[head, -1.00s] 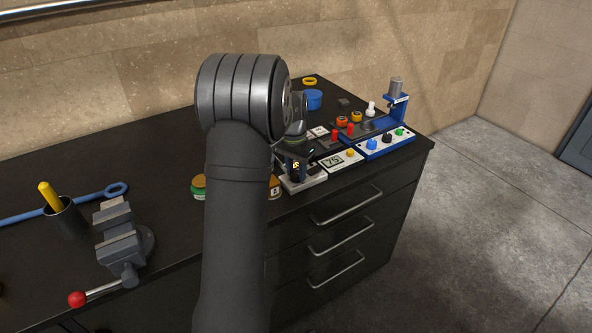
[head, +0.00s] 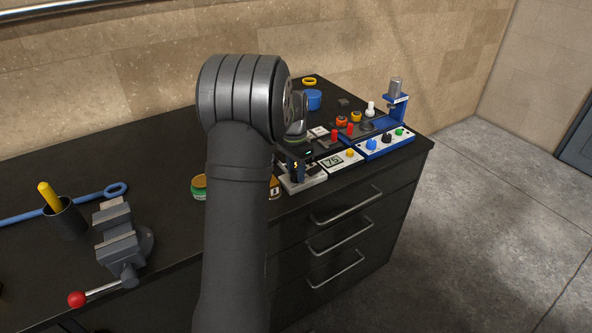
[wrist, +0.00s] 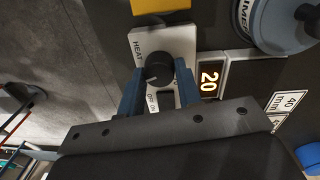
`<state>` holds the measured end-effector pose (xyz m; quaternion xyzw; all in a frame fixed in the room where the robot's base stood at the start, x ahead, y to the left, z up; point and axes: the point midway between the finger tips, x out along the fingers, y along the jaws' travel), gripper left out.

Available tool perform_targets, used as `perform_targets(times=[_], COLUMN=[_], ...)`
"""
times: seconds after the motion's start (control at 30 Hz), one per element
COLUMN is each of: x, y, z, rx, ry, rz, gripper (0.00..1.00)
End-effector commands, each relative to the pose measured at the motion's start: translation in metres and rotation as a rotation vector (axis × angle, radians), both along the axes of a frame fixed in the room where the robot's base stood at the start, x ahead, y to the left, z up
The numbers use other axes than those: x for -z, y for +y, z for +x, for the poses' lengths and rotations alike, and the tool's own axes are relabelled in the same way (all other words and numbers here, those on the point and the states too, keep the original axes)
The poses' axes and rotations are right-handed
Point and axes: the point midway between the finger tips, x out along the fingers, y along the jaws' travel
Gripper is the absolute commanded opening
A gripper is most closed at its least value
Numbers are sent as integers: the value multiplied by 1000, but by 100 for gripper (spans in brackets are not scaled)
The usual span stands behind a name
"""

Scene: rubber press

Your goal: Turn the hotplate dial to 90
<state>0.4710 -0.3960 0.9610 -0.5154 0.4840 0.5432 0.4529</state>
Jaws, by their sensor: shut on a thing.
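The hotplate dial (wrist: 157,74) is a round black knob with a pale pointer line, on a white panel (wrist: 143,42) marked HEAT. My gripper (wrist: 159,68) has its blue fingers closed on the dial, one on each side. An amber display (wrist: 209,80) beside the panel reads 20. A dark switch marked ON/OFF (wrist: 166,98) shows between the fingers. In the head view my gripper (head: 298,171) is over the white panel (head: 310,184) at the bench's front edge; my arm and wrist hide most of the dial there.
To the right are a panel with a display reading 75 (head: 332,161) and a blue-framed button panel (head: 385,144). A PRIMER tin (wrist: 280,25) stands near the dial. A vise (head: 122,242) and a dark cup (head: 65,218) are at left.

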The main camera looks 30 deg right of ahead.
Motion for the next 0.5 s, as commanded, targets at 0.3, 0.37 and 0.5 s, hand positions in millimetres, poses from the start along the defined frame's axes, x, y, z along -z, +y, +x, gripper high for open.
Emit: perform_targets(times=[0.3, 0.37, 0.5], x=[0, 0, -7], y=[0, 0, 0], z=[0, 0, 1], rx=[-1, -1, -1], ry=[0, 0, -1], rz=[-1, -1, -2], gripper=[53, 53, 53])
